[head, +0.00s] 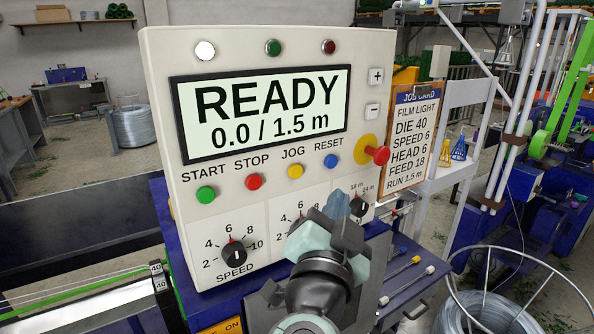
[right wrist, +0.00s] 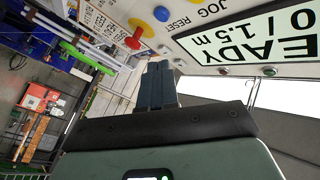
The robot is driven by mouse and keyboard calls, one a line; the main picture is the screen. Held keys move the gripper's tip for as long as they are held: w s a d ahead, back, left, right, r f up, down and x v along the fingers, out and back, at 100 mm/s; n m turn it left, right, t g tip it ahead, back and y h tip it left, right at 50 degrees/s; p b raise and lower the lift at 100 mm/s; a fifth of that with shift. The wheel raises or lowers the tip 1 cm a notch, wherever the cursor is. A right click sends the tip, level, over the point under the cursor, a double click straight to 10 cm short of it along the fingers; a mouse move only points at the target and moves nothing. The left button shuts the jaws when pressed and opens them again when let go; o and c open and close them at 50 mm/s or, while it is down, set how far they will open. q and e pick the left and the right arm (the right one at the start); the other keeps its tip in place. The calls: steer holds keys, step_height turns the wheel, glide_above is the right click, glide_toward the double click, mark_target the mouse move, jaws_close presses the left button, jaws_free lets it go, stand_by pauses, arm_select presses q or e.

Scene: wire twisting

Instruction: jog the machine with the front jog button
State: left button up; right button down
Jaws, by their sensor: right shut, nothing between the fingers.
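The yellow JOG button (head: 295,171) is on the front of the white control panel (head: 350,60), between the red STOP button (head: 254,182) and the blue RESET button (head: 332,160). The panel's display (head: 262,112) reads READY and 0.0 / 1.5 m. My right gripper (head: 338,206) is in front of the panel, below and right of the JOG button. It is shut and empty, and hides part of the lower knobs. In the right wrist view its closed fingers (right wrist: 158,66) point toward the panel, with the JOG button (right wrist: 203,3) at the top edge. My left gripper is not in view.
A red emergency stop knob (head: 376,154) on a yellow base sticks out at the panel's right side. A job card (head: 408,135) hangs beside it. The green START button (head: 206,195) and SPEED knob (head: 234,253) are at the left. A wire coil (head: 490,312) stands at lower right.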

mark_target(295, 171)
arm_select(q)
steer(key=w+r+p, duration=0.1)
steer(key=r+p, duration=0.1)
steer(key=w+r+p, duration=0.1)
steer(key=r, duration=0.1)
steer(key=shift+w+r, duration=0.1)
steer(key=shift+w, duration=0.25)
arm_select(e)
steer(key=w+a, duration=0.1)
steer(key=w, duration=0.1)
steer(key=w+a, duration=0.3)
steer(key=w, duration=0.1)
steer(key=shift+w+a, duration=0.35)
stand_by(1.0)
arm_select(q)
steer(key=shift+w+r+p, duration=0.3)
arm_select(e)
steer(key=shift+w+a, duration=0.25)
steer(key=shift+w, duration=0.15)
